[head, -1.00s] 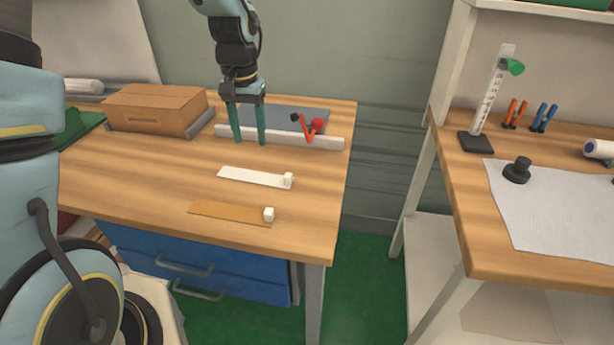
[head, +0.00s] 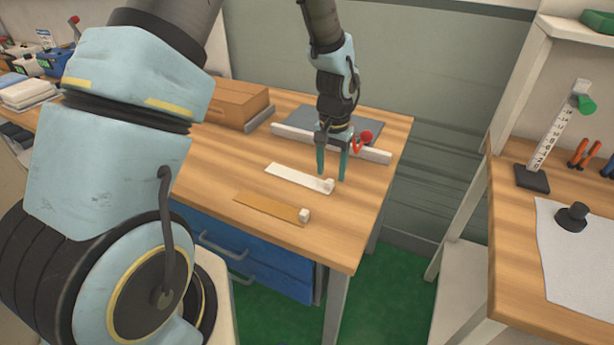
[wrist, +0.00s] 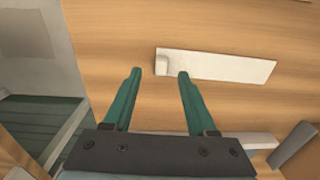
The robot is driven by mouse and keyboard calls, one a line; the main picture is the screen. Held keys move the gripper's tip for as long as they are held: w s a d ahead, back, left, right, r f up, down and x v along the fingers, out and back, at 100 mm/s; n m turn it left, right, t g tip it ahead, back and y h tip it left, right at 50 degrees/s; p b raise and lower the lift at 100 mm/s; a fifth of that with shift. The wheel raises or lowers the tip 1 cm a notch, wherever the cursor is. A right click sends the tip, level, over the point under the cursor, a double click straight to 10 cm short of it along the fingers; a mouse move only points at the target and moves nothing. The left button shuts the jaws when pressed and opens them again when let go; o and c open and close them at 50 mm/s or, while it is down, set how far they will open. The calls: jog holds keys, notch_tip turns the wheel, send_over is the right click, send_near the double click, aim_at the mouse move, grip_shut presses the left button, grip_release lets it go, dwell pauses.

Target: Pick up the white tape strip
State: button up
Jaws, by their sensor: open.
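The white tape strip (head: 295,178) lies flat on the wooden table, with a small white block (head: 328,185) at its right end. In the wrist view the strip (wrist: 220,65) lies just past my fingertips, its block end (wrist: 161,62) near the gap between them. My gripper (head: 332,178) is open and empty, pointing down above the block end of the strip. In the wrist view my gripper (wrist: 159,73) shows two teal fingers spread apart. I cannot tell the exact height of the fingertips above the table.
A tan strip (head: 268,208) with a white block (head: 304,216) lies nearer the front edge. A long white bar (head: 290,135), a red-handled tool (head: 364,138) and a grey mat (head: 376,122) lie behind. A cardboard box (head: 228,103) stands at back left. Another table (head: 530,250) is at right.

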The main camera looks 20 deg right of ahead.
aim_at(330, 181)
jog(key=shift+a+f+p, duration=0.1)
jog(key=shift+f+p, duration=0.25)
jog(key=shift+f, duration=1.2)
grip_shut()
